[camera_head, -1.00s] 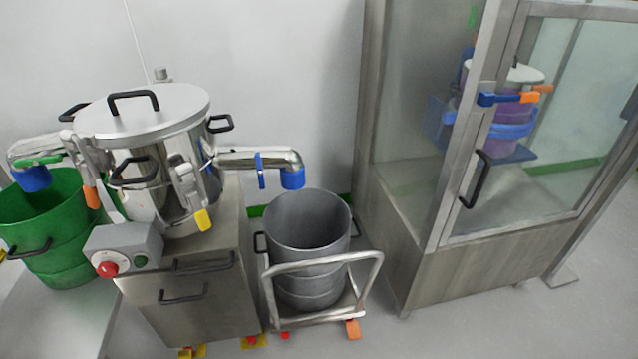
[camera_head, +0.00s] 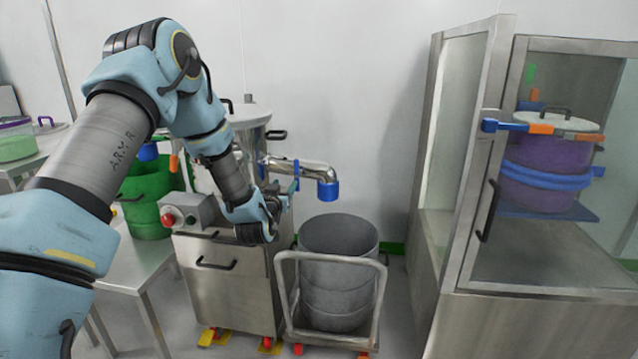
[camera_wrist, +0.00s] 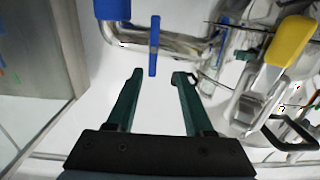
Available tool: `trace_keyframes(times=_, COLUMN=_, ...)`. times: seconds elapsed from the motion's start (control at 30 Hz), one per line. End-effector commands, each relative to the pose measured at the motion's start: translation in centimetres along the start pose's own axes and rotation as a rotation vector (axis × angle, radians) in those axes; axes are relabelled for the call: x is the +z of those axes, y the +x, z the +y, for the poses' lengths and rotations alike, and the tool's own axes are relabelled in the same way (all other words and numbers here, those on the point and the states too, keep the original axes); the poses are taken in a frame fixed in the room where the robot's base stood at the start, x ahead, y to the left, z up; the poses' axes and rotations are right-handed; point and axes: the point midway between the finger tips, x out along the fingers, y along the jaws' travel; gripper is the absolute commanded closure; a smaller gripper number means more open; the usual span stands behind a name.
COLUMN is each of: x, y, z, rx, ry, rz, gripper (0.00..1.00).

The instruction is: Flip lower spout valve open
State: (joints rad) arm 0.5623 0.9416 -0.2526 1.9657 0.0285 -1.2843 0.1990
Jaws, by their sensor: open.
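The metal spout (camera_head: 312,168) sticks out from the right side of the steel vessel (camera_head: 248,117) and bends down to a blue end collar (camera_head: 328,189). The blue valve lever (camera_head: 296,172) sits on the spout near the vessel. In the wrist view the blue lever (camera_wrist: 154,40) stands crosswise to the pipe (camera_wrist: 180,44). My gripper (camera_wrist: 160,75) is open and empty, and the lever's near end shows between its fingertips. I cannot tell the depth between them. In the head view my wrist hides part of the vessel and the fingers are hard to make out.
A grey bin (camera_head: 340,235) stands on a trolley (camera_head: 330,258) below the spout. A yellow-handled clamp (camera_wrist: 291,41) is to the right in the wrist view. A control box (camera_head: 190,213) and green bin (camera_head: 147,192) stand left. A glazed steel cabinet (camera_head: 425,270) stands right.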

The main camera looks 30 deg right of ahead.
Motion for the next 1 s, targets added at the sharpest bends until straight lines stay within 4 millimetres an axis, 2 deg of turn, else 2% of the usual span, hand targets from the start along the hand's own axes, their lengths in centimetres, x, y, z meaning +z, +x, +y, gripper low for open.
trace_keyframes(times=0.17, x=0.2, y=0.9, z=0.7, rx=0.002, ry=-0.003, rz=0.034, gripper=0.48)
trace_keyframes(times=0.27, x=0.1, y=2.1, z=0.7, rx=0.002, ry=-0.003, rz=0.035, gripper=0.48)
trace_keyframes(times=0.5, x=-0.1, y=6.6, z=0.7, rx=0.002, ry=-0.004, rz=0.033, gripper=0.48)
trace_keyframes(times=0.7, x=-0.1, y=9.5, z=0.7, rx=0.002, ry=-0.003, rz=0.033, gripper=0.48)
trace_keyframes(times=1.0, x=-0.1, y=11.0, z=0.7, rx=0.002, ry=-0.003, rz=0.032, gripper=0.48)
